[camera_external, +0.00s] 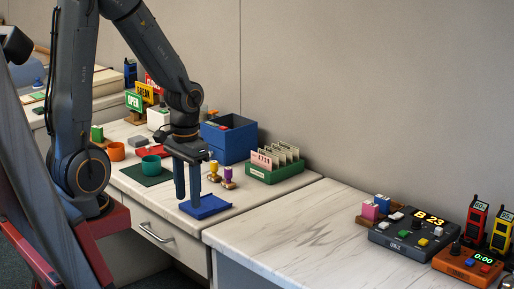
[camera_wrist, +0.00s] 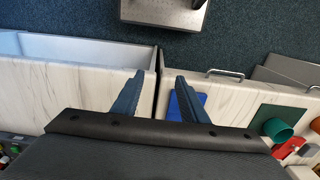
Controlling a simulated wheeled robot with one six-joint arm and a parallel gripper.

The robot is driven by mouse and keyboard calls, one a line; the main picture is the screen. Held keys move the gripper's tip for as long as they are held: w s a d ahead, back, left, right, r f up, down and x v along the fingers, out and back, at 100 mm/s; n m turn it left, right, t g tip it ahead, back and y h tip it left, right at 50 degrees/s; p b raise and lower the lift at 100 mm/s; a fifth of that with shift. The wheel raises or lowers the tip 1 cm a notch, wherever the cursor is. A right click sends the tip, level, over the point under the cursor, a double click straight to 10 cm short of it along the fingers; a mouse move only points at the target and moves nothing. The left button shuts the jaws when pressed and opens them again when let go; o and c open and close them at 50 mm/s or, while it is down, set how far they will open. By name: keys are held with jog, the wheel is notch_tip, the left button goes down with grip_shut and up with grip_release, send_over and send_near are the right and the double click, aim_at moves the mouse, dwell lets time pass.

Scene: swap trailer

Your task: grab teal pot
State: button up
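The teal pot (camera_external: 151,164) stands on a dark green mat (camera_external: 140,175) on the desk, left of my gripper in the external view. In the wrist view the teal pot (camera_wrist: 277,130) is at the right, on the green mat (camera_wrist: 262,113), with its opening showing. My gripper (camera_external: 188,198) points down above or beside a blue mat (camera_external: 206,206), apart from the pot. In the wrist view my gripper (camera_wrist: 155,96) has its two fingers spread wide, with nothing between them. The blue mat (camera_wrist: 174,107) shows beside the right finger.
An orange pot (camera_external: 116,151) and red mat (camera_external: 150,151) are near the teal pot. Yellow and purple stamps (camera_external: 227,174), a blue box (camera_external: 229,139) and a green card tray (camera_external: 275,171) stand right of my gripper.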

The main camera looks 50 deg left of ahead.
jog(key=o, duration=0.8)
